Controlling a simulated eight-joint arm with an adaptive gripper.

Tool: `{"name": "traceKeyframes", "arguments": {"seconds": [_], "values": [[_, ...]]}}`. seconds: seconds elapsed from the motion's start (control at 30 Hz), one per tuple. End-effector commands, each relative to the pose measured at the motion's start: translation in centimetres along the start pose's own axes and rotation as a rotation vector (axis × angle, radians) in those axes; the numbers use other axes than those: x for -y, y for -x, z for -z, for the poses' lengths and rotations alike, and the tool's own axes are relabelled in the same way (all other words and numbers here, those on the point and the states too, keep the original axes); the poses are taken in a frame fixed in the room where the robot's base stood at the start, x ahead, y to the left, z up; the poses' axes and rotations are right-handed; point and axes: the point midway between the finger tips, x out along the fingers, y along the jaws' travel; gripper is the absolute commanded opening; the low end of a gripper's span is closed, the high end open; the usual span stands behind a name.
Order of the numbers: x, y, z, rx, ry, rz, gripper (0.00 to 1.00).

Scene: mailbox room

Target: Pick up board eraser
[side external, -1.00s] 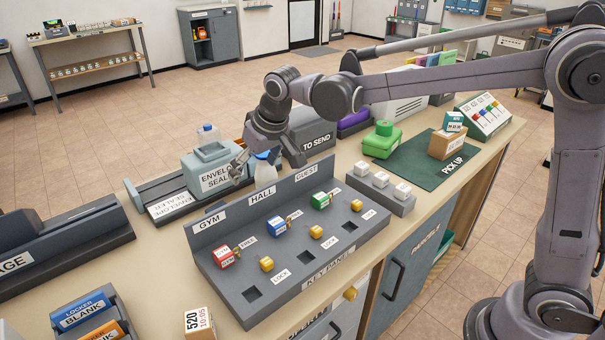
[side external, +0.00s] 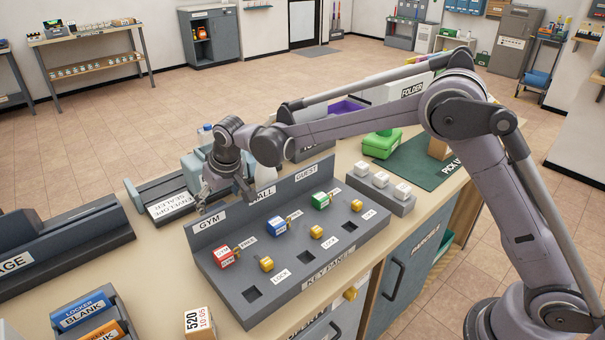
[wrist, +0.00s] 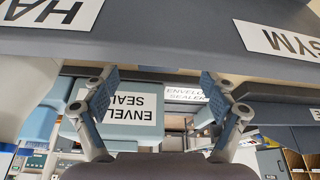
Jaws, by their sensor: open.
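I cannot pick out a board eraser in either current view. My gripper (side external: 226,196) is open and empty, pointing down behind the GYM end of the grey key panel. In the wrist view my gripper (wrist: 155,100) shows its two blue-padded fingers spread apart. The light blue envelope sealer (wrist: 118,118) shows between and beyond the fingers. The key panel's labelled back board (wrist: 170,35) crosses the top of that view, close to the fingers. My arm hides part of the counter behind the panel in the side view.
The key panel (side external: 275,286) fills the front of the counter. A white bottle (side external: 265,177) stands behind it. A grey block with white buttons (side external: 383,190), a green case (side external: 381,144) and a green mat (side external: 424,165) are to the right. A dark machine (side external: 65,240) is at left.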

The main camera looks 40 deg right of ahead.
Motion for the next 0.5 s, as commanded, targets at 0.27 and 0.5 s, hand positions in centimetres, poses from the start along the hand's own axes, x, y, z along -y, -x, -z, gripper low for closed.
{"name": "traceKeyframes", "arguments": {"seconds": [0.27, 0.5], "values": [[-0.1, -3.5, 0.3, 0.0, -0.001, 0.001, 0.85], [-0.1, -5.0, 0.3, -0.001, 0.0, 0.002, 0.85]]}}
